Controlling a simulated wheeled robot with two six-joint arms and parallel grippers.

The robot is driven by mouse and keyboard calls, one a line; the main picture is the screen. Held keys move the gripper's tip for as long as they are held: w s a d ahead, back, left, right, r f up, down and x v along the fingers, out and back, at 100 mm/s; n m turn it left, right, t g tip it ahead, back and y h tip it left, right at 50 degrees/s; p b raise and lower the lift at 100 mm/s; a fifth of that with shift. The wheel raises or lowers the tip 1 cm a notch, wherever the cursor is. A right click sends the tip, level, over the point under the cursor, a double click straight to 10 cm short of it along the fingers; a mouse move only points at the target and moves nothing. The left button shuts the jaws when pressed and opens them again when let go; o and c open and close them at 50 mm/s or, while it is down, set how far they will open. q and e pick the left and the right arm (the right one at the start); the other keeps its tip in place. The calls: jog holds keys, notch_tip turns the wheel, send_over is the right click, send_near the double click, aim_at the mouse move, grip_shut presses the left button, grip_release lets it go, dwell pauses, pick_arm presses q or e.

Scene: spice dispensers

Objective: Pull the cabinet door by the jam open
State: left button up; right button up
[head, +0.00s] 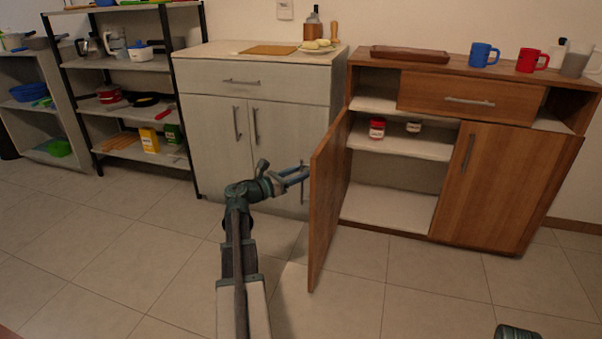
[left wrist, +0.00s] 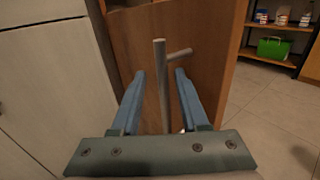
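The brown wooden cabinet's left door (head: 328,200) stands wide open, swung out toward me. Its bar handle (head: 303,190) is on the door's outer face and shows large in the left wrist view (left wrist: 161,85). My left gripper (head: 303,174) is beside that outer face. In the left wrist view its two blue fingers (left wrist: 160,88) are apart, one on each side of the handle, with a gap on both sides. A red jar (head: 377,128), seemingly the jam, stands on the upper shelf inside, with a small dark, pale-lidded jar (head: 413,127) to its right.
The cabinet's right door (head: 492,185) and drawer (head: 470,98) are closed. A pale cabinet (head: 262,130) stands close on the left, behind my left gripper. Blue mug (head: 483,55) and red mug (head: 531,60) stand on top. The tiled floor in front is clear.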

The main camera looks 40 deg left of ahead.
pick_arm(q)
jog(key=shift+s, duration=0.15)
jog(key=s+a, duration=0.1)
jog(key=s, duration=1.2)
jog(key=shift+s+a, duration=0.25)
jog(key=shift+a, duration=0.1)
jog(key=shift+f, duration=0.1)
